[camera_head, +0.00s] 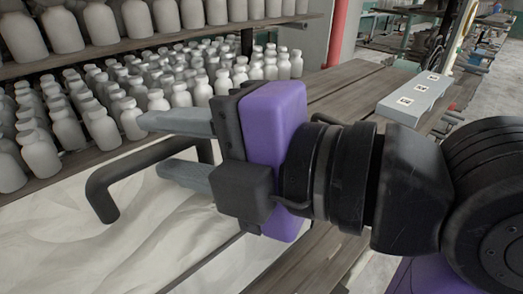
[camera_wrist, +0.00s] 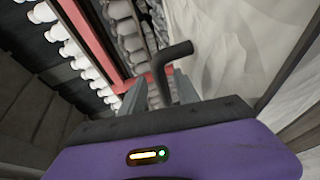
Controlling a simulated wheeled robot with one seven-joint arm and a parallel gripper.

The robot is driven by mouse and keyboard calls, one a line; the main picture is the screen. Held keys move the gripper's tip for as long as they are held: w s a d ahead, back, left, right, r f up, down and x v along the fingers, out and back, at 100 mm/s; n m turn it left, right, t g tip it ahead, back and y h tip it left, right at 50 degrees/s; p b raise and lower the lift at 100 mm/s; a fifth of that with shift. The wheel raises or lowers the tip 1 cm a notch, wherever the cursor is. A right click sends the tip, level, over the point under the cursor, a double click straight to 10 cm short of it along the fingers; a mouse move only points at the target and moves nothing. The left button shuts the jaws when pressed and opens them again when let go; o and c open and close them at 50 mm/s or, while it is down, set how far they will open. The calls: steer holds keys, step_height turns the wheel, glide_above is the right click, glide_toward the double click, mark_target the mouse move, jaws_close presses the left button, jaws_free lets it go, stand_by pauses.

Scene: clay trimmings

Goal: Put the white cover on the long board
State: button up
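A white, creased surface (camera_head: 150,240), which looks like the white cover, fills the lower left of the head view. A bent black handle (camera_head: 104,200) stands over it. The surface also shows at the right of the wrist view (camera_wrist: 232,50). My gripper (camera_head: 150,146) is open, with its two grey fingers on either side of the handle's bar. In the wrist view the handle (camera_wrist: 160,66) rises between the fingers, with gaps visible beside it. The long board (camera_head: 345,88) is a brown wooden plank surface at the right, partly hidden behind my gripper and arm.
A pale box with several labels (camera_head: 413,100) lies on the right part of the board. Shelves crowded with pale bottles (camera_head: 100,128) stand behind and left of my gripper. A red post (camera_head: 338,32) rises behind. The board's middle looks bare.

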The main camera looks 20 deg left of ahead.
steer(key=d+r+b, duration=0.2)
steer(key=d+b, duration=0.1)
steer(key=d, duration=0.8)
steer(key=shift+s+d, duration=0.15)
steer(key=shift+s, duration=0.1)
